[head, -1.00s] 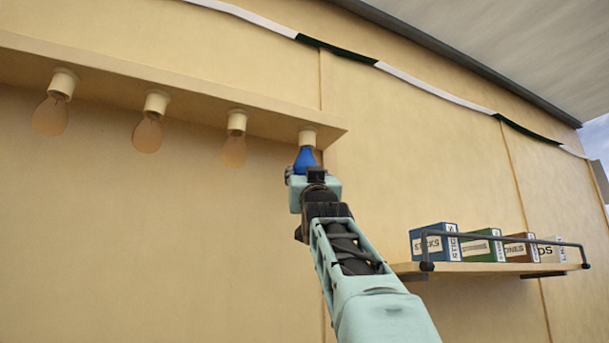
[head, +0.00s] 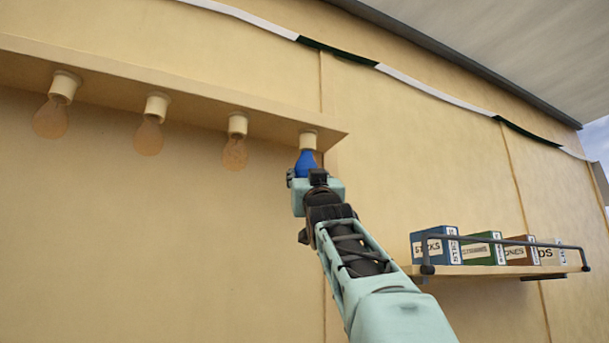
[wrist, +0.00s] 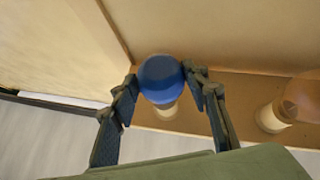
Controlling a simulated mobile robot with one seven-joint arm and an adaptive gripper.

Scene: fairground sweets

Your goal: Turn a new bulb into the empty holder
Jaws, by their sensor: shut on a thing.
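A blue bulb (head: 305,161) is in my gripper (head: 306,176), right below the rightmost holder (head: 308,139) under the wooden ledge. In the wrist view the blue bulb (wrist: 161,80) sits between the two fingers of my gripper (wrist: 160,82), which are shut on it. The pale holder (wrist: 165,110) shows just beyond the bulb, in line with it. The bulb's neck meets the holder's mouth in the head view; how deep it sits inside cannot be told.
Three amber bulbs (head: 147,137) hang in holders to the left along the ledge (head: 190,108). A railed shelf (head: 480,270) with several boxes (head: 434,246) is at the lower right, close to my arm. The wall below the ledge is clear.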

